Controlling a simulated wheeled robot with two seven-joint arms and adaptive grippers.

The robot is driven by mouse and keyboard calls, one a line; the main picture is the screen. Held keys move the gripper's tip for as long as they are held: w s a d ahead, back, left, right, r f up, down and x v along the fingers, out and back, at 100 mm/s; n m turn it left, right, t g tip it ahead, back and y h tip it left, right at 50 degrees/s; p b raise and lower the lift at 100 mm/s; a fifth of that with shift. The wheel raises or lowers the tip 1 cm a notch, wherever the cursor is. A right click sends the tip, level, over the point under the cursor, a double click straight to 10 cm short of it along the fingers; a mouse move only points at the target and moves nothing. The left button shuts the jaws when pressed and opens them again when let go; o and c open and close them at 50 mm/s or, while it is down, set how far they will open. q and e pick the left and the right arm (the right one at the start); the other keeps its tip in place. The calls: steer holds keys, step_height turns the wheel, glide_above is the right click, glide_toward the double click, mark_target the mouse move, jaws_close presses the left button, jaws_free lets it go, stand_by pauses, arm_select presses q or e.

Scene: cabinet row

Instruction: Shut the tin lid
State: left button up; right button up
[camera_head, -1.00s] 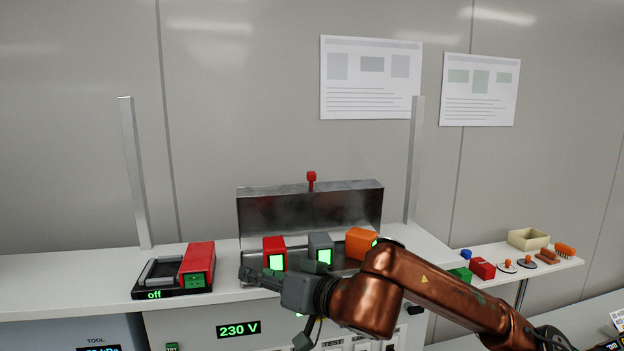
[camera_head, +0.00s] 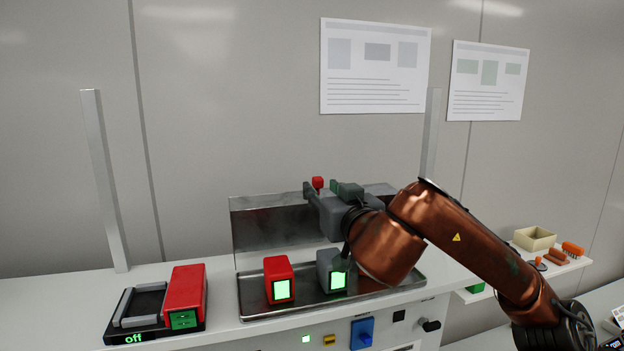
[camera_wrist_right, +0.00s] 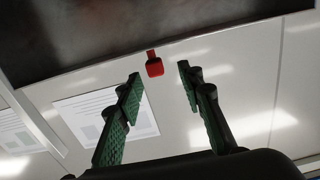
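The tin is a shallow dark metal box (camera_head: 262,309) on the counter. Its lid (camera_head: 262,240) stands upright at the back, open. A red knob (camera_head: 318,182) sits on the lid's top edge, and it shows in the right wrist view (camera_wrist_right: 154,66). My right gripper (camera_head: 325,188) is at the lid's top edge, near the knob. In the wrist view its green-padded fingers (camera_wrist_right: 159,74) are spread, with the knob between or just beyond their tips. I cannot tell any contact. My arm hides the tin's right part. My left gripper is not in view.
In the tin stand a red block (camera_head: 279,280) and a grey block (camera_head: 331,270) with lit green faces. A black holder (camera_head: 130,324) marked "off" with a red block (camera_head: 186,292) stands to the left. Two upright posts (camera_head: 104,180) flank the tin. A shelf with a cream box (camera_head: 534,238) is at right.

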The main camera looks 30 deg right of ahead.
mark_target(321, 182)
steer(key=x, duration=0.2)
steer(key=d+p+x, duration=0.1)
steer(key=x, duration=0.1)
steer(key=shift+w+r, duration=0.1)
steer(key=shift+w, duration=0.15)
steer(key=shift+w+d, duration=0.1)
steer(key=shift+w, duration=0.5)
steer(key=c, duration=0.7)
jaws_close()
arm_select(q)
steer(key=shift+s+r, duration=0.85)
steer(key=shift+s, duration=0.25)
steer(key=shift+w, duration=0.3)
